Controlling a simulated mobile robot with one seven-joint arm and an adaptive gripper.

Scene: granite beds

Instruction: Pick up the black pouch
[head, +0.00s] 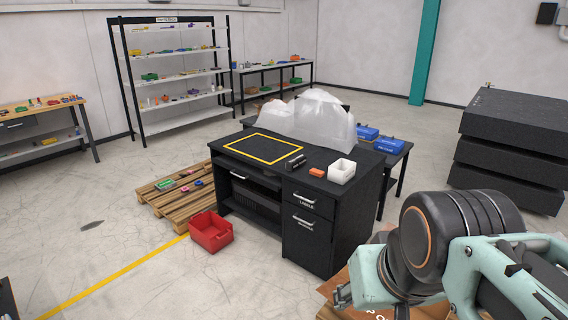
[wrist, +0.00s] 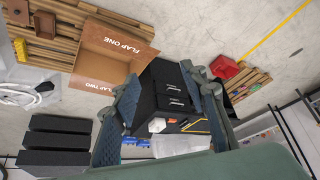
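A small dark item (head: 296,161) lies on the black desk (head: 262,178), just right of the yellow rectangle. It may be the black pouch, but it is too small to tell. A flat dark patch (head: 92,225) lies on the floor at the left; I cannot tell what it is. My gripper (wrist: 161,80) is open in the wrist view, its two fingers wide apart with nothing held between them. The desk shows beyond the fingers, well away from them. In the head view my arm is at the lower right, short of the desk.
An orange item (head: 317,172) and a white bin (head: 342,171) stand on the desk, with translucent bags (head: 322,120) behind. A red bin (head: 210,231) and a pallet (head: 160,194) are left of it. An open cardboard box (wrist: 104,55) is near my gripper. Black slabs (head: 512,140) stand right.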

